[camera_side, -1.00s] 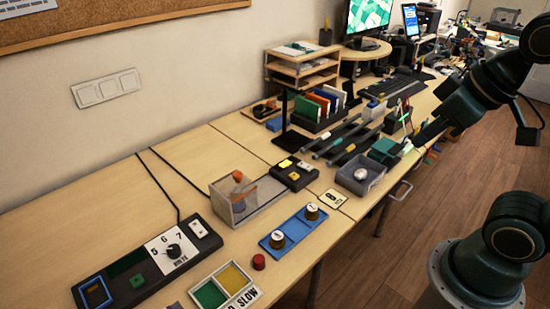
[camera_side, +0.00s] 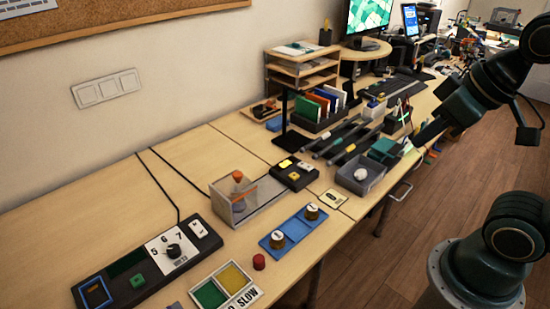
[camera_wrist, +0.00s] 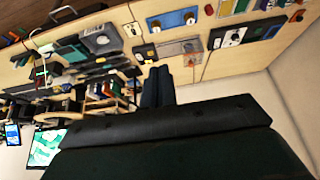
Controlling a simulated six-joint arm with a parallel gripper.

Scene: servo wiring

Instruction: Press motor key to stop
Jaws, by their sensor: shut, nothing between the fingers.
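A small black key box (camera_side: 295,174) with yellow and pale keys sits mid-table, and it also shows in the wrist view (camera_wrist: 144,53). I cannot read which key is the motor key. A clear-walled box (camera_side: 246,196) with an orange part (camera_side: 238,178) inside stands left of it. A black control panel (camera_side: 150,265) with a dial (camera_side: 173,250), a white switch and a green button lies at the front left. My gripper (camera_side: 418,143) is over the table's right edge, away from the key box. Its dark fingers (camera_wrist: 158,85) are together and empty in the wrist view.
A blue tray (camera_side: 294,230) with two round knobs, a red button (camera_side: 259,262) and a green-and-yellow pad (camera_side: 223,287) lie along the front edge. Bare wood lies behind the clear box.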

